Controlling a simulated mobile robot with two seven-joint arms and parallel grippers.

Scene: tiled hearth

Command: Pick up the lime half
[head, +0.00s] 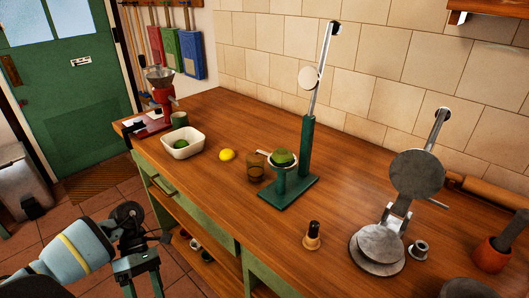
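A green rounded piece that looks like a lime half (282,157) sits in the cup on top of the green lever press (290,190), whose lever is raised. Another green lime piece (181,144) lies in the white bowl (183,150) on the left part of the counter; I cannot tell if it is a half or whole. My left gripper (142,287) is low in front of the counter, pointing down, fingers apart, with nothing seen between them; its tips are at the frame's bottom edge. It is well away from both green pieces. My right gripper is out of view.
On the wooden counter (235,212) stand a yellow lemon (227,155), a brown glass (256,166), a dark green cup (179,119), a red grinder (162,92), a small brush-like tool (312,237) and a metal press (378,248). Bare wood lies front-centre. The tiled wall closes the back.

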